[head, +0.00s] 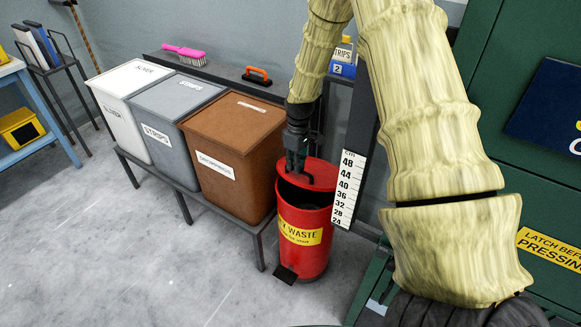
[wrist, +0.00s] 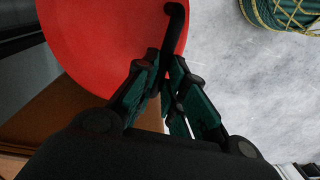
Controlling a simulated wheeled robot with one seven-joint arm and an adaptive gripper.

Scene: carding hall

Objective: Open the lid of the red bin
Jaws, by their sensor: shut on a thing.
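The red bin (head: 308,262) with a yellow waste label and a black foot pedal stands on the floor right of the brown bin. Its red lid (head: 320,170) is tilted up, with a dark gap between it and the rim. The lid also fills the upper left of the wrist view (wrist: 95,45). My gripper (head: 297,168) comes down from above and is shut on the lid's black handle (wrist: 176,25). In the wrist view its fingers (wrist: 168,68) close around the lower end of the handle. The inside of the bin is dark.
A brown bin (head: 235,132), a grey bin (head: 160,112) and a white bin (head: 115,92) stand on a low rack to the left. A measuring board (head: 345,190) stands close behind right. A green machine (head: 520,90) is at right. Floor at front left is clear.

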